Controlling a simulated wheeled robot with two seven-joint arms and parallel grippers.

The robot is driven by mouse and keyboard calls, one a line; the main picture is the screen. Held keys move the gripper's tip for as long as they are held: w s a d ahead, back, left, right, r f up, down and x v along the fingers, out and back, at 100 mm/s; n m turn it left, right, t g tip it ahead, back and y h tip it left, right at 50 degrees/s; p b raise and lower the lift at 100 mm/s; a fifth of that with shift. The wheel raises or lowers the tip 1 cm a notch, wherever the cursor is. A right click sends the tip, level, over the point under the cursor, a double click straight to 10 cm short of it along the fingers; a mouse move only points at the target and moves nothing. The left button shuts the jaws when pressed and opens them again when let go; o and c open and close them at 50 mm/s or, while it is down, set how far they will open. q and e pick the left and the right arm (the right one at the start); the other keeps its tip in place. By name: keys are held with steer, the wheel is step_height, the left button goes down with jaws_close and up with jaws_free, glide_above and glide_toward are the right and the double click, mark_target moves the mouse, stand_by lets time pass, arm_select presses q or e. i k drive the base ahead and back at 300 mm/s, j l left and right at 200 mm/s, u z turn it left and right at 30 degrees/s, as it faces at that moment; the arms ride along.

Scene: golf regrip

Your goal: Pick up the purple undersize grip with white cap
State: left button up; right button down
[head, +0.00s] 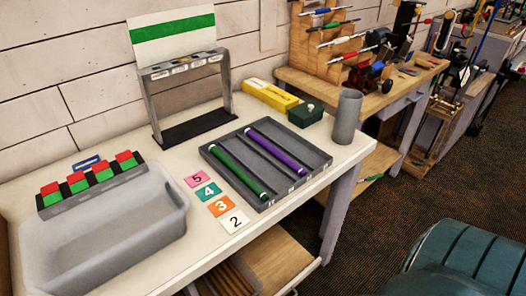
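The purple grip (273,149) lies lengthwise in a slot of the grey slotted tray (317,147) on the workbench. A small pale end, which looks like its white cap, shows at its near right end (301,170). A green grip (236,169) lies in the slot to its left, with a pale end toward the front. Neither gripper of mine is in view, and nothing touches the purple grip.
Numbered cards (222,207) lie left of the tray. A grey bin (110,243) and red-and-green blocks (90,180) stand further left. Behind are a grey stand (148,105), a yellow box (270,95) and a dark green box (306,114). A grey cylinder (347,117) stands at the right edge.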

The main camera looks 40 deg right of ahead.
mark_target(249, 133)
steer(key=z, duration=0.45)
steer(key=k+z, duration=0.15)
steer(key=z, duration=0.25)
steer(key=l+z, duration=0.1)
steer(key=z, duration=0.35)
steer(key=k+z, duration=0.1)
steer(key=z, duration=0.35)
steer(key=l+z, duration=0.15)
steer(key=z, duration=0.25)
